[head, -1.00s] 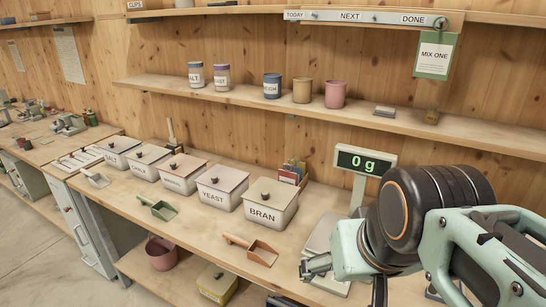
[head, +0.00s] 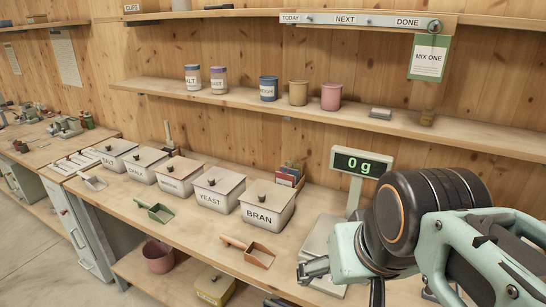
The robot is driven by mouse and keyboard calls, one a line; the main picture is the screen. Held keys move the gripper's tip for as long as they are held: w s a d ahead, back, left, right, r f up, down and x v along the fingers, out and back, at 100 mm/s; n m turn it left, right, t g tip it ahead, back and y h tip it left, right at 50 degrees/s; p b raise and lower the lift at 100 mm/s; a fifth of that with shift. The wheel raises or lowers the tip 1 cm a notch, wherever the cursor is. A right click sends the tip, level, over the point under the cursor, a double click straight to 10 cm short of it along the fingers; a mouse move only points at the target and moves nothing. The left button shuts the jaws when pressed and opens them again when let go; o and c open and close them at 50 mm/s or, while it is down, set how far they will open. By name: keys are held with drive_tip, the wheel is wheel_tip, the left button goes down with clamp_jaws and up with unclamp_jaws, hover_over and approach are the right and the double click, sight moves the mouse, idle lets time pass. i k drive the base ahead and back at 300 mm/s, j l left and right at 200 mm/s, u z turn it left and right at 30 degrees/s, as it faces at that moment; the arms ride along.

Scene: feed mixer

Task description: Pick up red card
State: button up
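A small holder of coloured cards (head: 291,171) stands on the bench behind the right end of the bran bin. A red face (head: 285,180) shows low at its front, partly hidden by the bin lid; I cannot tell whether this is the red card or the holder. My gripper (head: 312,270) is at the lower right, in front of the scale and well apart from the cards. Its fingers are small and seen from the side, so I cannot tell whether they are open. Nothing is visibly held.
The bran bin (head: 268,216) and other lidded bins line the bench. An orange scoop (head: 258,257) lies in front. The scale display (head: 360,163) reads 0 g. A green-bordered "MIX ONE" card (head: 428,58) hangs at upper right. Jars and cups stand on the shelf (head: 240,97).

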sight(283, 179)
drive_tip(key=z, duration=0.35)
drive_tip(key=i+j+z, duration=0.1)
drive_tip(key=j+z, duration=0.75)
drive_tip(key=j, duration=0.65)
drive_tip(key=j+z, duration=0.15)
drive_tip(key=j, duration=1.4)
drive_tip(key=k+j, duration=0.1)
drive_tip(key=j, duration=0.45)
drive_tip(key=k+j, duration=0.1)
drive_tip(key=j, duration=0.45)
drive_tip(key=i+z, duration=0.05)
